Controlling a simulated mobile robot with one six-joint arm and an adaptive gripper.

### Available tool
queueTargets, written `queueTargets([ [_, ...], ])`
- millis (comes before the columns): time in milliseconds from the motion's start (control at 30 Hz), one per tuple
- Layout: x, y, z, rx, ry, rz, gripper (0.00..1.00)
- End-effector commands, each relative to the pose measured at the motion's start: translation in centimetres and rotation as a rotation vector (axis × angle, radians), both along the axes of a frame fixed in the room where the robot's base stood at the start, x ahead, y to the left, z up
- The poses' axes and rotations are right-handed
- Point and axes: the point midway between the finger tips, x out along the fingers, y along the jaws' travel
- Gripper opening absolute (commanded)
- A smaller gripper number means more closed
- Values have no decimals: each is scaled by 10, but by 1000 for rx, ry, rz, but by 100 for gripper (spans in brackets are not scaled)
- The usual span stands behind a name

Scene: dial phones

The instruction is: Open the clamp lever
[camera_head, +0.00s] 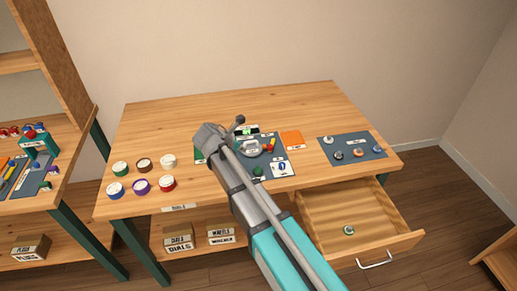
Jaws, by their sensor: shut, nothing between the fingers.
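My arm reaches up from the bottom of the head view over the wooden table, and its grey wrist ends near the table's middle. The fingers of my gripper are hidden behind the wrist and arm. Just right of the wrist a dark, round-ended lever-like part (239,120) sticks up; I cannot tell whether it is the clamp lever. Small red and yellow parts (269,145) sit beside that fitting. Any contact between my gripper and these parts is hidden.
Several round dials (142,186) stand at the table's left. An orange square (292,140) and a dark panel with knobs (352,147) lie to the right. The table's back strip is clear.

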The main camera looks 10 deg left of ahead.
Motion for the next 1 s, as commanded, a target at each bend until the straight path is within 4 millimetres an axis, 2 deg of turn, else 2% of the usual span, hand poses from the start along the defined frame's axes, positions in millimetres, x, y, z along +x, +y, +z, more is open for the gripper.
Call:
queueTargets([
  [300, 1, 8, 1, -3, -4, -172, 0],
  [767, 1, 6, 0, -3, -4, -179, 0],
  [1000, 8, 1, -10, -3, -4, -180, 0],
])
